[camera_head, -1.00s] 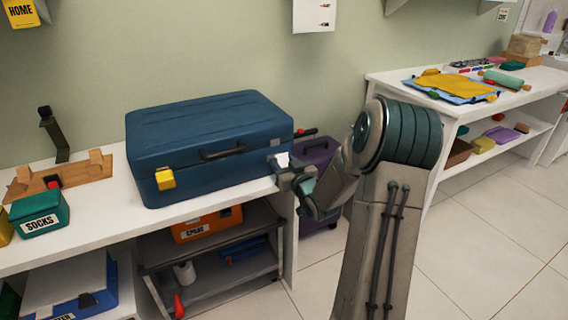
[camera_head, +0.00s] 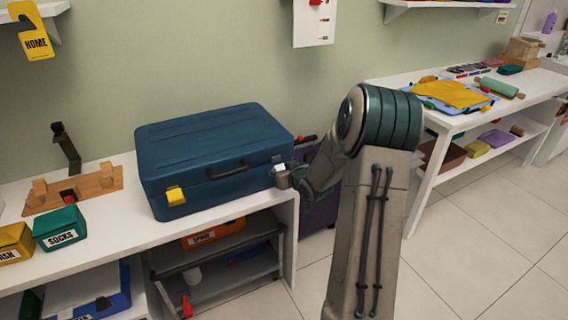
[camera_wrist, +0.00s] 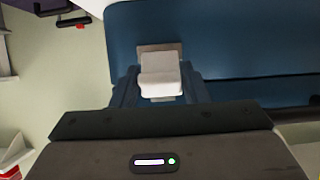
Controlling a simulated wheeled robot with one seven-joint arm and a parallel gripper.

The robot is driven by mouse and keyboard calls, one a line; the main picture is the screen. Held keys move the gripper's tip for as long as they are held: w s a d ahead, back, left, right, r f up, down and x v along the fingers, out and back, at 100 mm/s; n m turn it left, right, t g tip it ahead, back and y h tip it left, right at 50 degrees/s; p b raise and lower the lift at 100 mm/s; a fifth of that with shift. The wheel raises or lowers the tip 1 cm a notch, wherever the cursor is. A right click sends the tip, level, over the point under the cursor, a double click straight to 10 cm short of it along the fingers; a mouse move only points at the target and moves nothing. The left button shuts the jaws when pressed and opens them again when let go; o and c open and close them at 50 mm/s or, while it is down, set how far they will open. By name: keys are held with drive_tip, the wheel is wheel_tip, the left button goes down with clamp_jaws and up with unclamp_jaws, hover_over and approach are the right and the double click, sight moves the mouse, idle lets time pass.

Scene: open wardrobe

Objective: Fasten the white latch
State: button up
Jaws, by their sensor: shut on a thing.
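The blue suitcase (camera_head: 215,150) lies with its lid down on the white bench. The white latch (camera_wrist: 160,75) is at the right end of its front face, under a small metal plate (camera_head: 277,159). In the wrist view my gripper (camera_wrist: 161,90) has a finger on each side of the latch, closed on it. In the head view my gripper (camera_head: 287,178) is at the case's front right corner and partly hides the latch. A yellow latch (camera_head: 175,196) sits at the left of the front face, with the dark handle (camera_head: 228,170) between.
A wooden stand (camera_head: 75,190) and a green socks box (camera_head: 60,229) are left of the suitcase. A purple case (camera_head: 318,205) stands on the floor right of the bench, behind my arm. A shelf with an orange box (camera_head: 212,234) is below.

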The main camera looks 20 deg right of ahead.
drive_tip(key=shift+w+r+g+p, duration=0.25)
drive_tip(key=shift+r+g+p, duration=0.45)
drive_tip(key=shift+p, duration=1.6)
drive_tip(key=shift+w+r+g+p, duration=0.3)
drive_tip(key=shift+g+p, duration=0.7)
drive_tip(key=shift+p, duration=1.25)
drive_tip(key=g+p, duration=0.1)
drive_tip(key=p, duration=0.3)
drive_tip(key=shift+w+g, duration=0.2)
drive_tip(key=shift+g, duration=0.1)
drive_tip(key=shift+p, duration=0.6)
drive_tip(key=shift+w+f+g+p, duration=0.2)
drive_tip(key=shift+g+p, duration=0.3)
drive_tip(key=shift+p, duration=0.25)
drive_tip(key=o, duration=0.9)
drive_tip(key=shift+c, duration=0.2)
drive_tip(key=shift+r, duration=0.15)
drive_tip(key=v, duration=1.3)
drive_tip(key=shift+s+r+p, duration=0.25)
drive_tip(key=shift+p, duration=0.05)
drive_tip(key=shift+a, duration=0.1)
